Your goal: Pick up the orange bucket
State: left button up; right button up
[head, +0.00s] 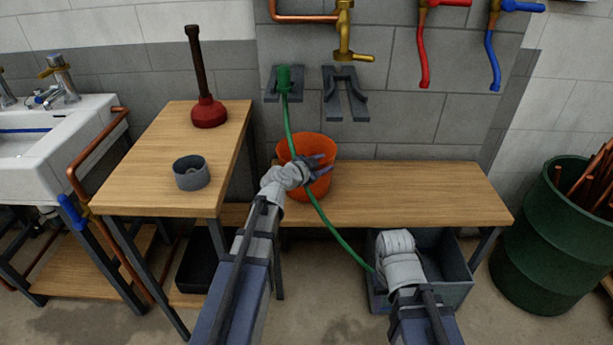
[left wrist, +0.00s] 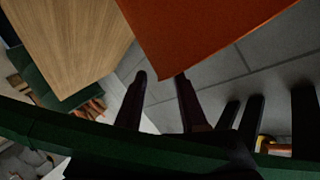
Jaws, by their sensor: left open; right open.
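The orange bucket (head: 312,142) stands upright on the low wooden bench in the head view, against the tiled wall. My left gripper (head: 320,166) is open in front of the bucket, overlapping its right side. In the left wrist view the bucket (left wrist: 205,30) fills the top, and its lower corner shows between the tips of my two dark fingers (left wrist: 160,77). I cannot tell whether the bucket's wall lies between the fingers or just beyond them. My right arm reaches over a grey crate; its wrist hides its fingers.
A green hose (head: 324,215) runs from a wall bracket past the bucket towards the grey crate (head: 452,285). The taller table at left holds a plunger (head: 208,110) and a grey cup (head: 191,174). The low bench (head: 420,190) is clear right of the bucket. A green barrel (head: 545,240) stands right.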

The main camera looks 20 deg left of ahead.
pick_arm(q)
jog(key=shift+s+r, duration=0.1)
grip_shut()
dwell(1.3)
